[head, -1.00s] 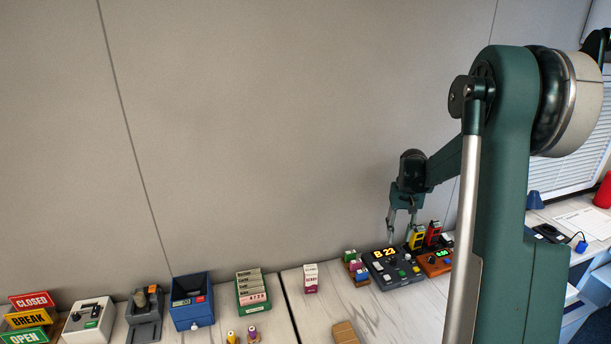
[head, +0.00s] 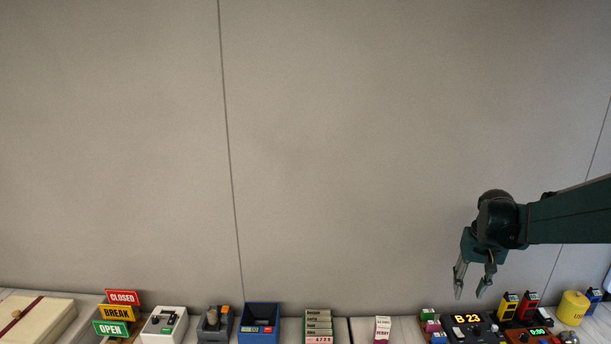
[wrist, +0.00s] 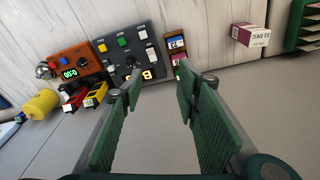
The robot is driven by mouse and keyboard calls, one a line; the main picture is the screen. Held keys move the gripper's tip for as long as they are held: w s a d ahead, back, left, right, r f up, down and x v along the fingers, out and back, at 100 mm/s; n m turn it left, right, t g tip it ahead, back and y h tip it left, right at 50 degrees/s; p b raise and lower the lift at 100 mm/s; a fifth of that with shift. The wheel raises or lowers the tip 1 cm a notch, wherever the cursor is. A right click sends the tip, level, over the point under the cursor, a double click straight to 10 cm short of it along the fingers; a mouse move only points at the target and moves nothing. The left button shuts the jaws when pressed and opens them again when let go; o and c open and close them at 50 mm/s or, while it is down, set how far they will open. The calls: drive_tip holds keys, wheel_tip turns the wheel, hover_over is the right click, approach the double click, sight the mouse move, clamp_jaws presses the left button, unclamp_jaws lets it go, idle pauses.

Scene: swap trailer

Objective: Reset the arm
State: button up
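My gripper (head: 473,283) hangs at the right of the head view, fingers pointing down, in front of the wall and above the dark grey console with the "B 23" display (head: 468,320). In the wrist view my gripper (wrist: 160,90) has its two green-padded fingers well apart, with nothing between them. The console (wrist: 128,50) shows beyond the fingertips in that view. The gripper looks apart from everything on the counter. My arm reaches in from the right edge of the head view.
Along the counter stand sign boards (head: 115,313), a white box (head: 163,326), a blue bin (head: 260,322), a green card rack (head: 318,325), a small carton (head: 382,329), an orange timer (wrist: 75,66) and a yellow cylinder (head: 572,308). The space before the wall (head: 350,150) is free.

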drive_tip(key=s+a+r+n+t, duration=0.15)
drive_tip(key=s+a+r, duration=0.25)
drive_tip(key=s+a, duration=0.65)
drive_tip(key=s+a+r+n+t, duration=0.1)
drive_tip(key=s+a+r+t, duration=0.3)
drive_tip(key=s+a, duration=0.6)
drive_tip(key=s+a+f+n, duration=0.1)
drive_tip(key=s+a+f, duration=0.1)
drive_tip(key=s+a, duration=0.5)
drive_tip(key=shift+s+y, duration=0.3)
drive_tip(key=shift+s, duration=0.1)
